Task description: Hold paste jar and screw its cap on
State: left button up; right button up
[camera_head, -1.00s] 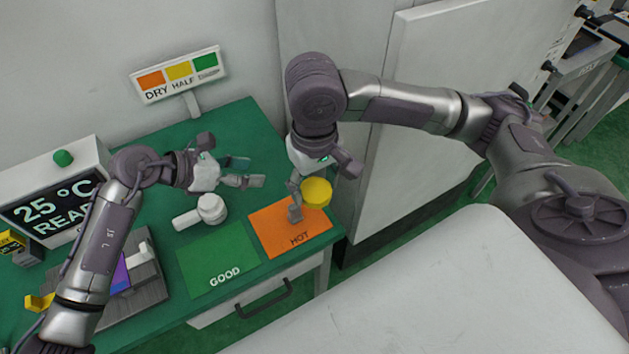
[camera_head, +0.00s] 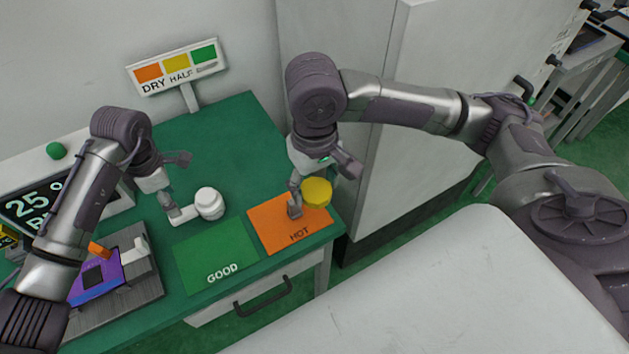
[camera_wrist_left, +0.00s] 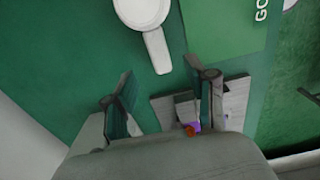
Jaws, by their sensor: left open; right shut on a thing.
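The white paste jar (camera_head: 209,202) with its side handle (camera_head: 183,215) stands on the green table, left of the orange mat. Its top looks white; whether it is open I cannot tell. In the left wrist view the jar (camera_wrist_left: 143,10) is at the top, its handle (camera_wrist_left: 157,50) pointing down toward my fingers. My left gripper (camera_head: 168,203) is open beside the handle; in its wrist view the fingertips (camera_wrist_left: 160,72) lie either side of the handle's end. My right gripper (camera_head: 303,200) is shut on the yellow cap (camera_head: 317,192), above the orange mat and right of the jar.
A green GOOD mat (camera_head: 216,256) and an orange HOT mat (camera_head: 289,222) lie at the table's front. A grey fixture with a purple panel (camera_head: 97,275) and a display box (camera_head: 35,205) are left. A DRY/HALF sign (camera_head: 178,68) stands behind. Table behind the jar is clear.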

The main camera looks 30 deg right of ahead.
aim_at(196, 209)
pick_arm(q)
notch_tip(196, 209, down, 7)
jog(key=b, duration=0.4)
jog(key=shift+f, duration=0.2)
grip_shut()
dwell(1.0)
dwell(1.2)
grip_release()
jog(key=shift+r, duration=0.1)
